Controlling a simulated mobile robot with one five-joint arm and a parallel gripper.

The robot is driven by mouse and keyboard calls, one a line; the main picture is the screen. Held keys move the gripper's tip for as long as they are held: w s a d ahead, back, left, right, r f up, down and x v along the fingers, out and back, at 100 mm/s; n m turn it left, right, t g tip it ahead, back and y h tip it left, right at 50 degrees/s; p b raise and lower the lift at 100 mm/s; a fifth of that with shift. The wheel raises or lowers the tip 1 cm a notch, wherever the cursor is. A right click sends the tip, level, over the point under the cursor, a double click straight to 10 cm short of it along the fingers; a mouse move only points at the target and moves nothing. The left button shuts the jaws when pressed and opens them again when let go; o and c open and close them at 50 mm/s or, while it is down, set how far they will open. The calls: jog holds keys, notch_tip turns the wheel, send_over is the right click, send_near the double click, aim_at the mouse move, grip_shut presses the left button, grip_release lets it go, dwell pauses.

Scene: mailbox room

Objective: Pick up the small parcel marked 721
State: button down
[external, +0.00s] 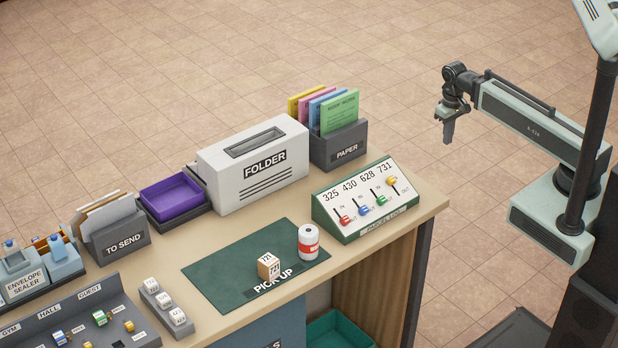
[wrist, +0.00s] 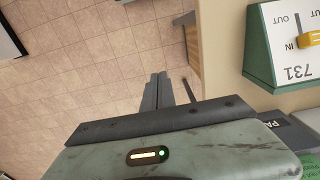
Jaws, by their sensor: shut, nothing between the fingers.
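The small parcel marked 721 (external: 268,265) is a tan box with a white top. It sits on the green pick-up mat (external: 215,271) on the desk, left of a white and red can, in the external view. My gripper (external: 449,138) hangs pointing down beyond the desk's right end, well apart from the parcel. In the wrist view my gripper's fingers (wrist: 160,92) are together with nothing between them. The parcel is not in the wrist view.
The can (external: 308,243) stands close to the parcel. The parcel log panel (external: 352,229) with colored levers stands at the desk's right end, and also shows in the wrist view (wrist: 262,60). The folder machine (external: 225,190) and paper holder (external: 326,152) stand behind the mat.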

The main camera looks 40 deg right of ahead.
jog(key=c, duration=2.1)
grip_release()
jog(key=shift+c, duration=0.2)
jog(key=o, duration=1.4)
